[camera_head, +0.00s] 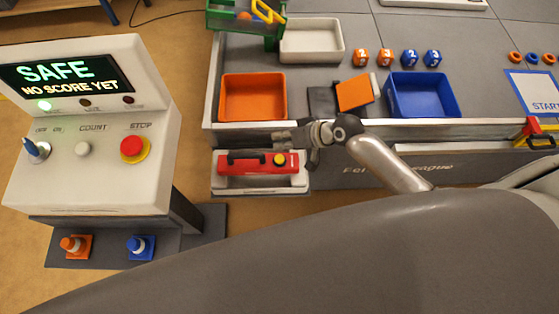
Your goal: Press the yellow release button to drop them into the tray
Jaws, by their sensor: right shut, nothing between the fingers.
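A red device (237,173) with a black handle (247,158) sits over a white tray (232,187) at the front of the field, left of centre. A round yellow button (279,160) is on its top, toward the right end. My right gripper (279,138) is shut and empty, with its fingers pointing left. In the picture it is just above the red device, near the yellow button. I cannot tell whether it touches the device. What the device holds is hidden. My left gripper is not in view.
An orange bin (253,97), a blue bin (422,95), another white tray (311,41) and several numbered cubes (410,57) are on the grey field. A white console (85,185) at left reads "SAFE, NO SCORE YET". A green container (240,22) stands at the back.

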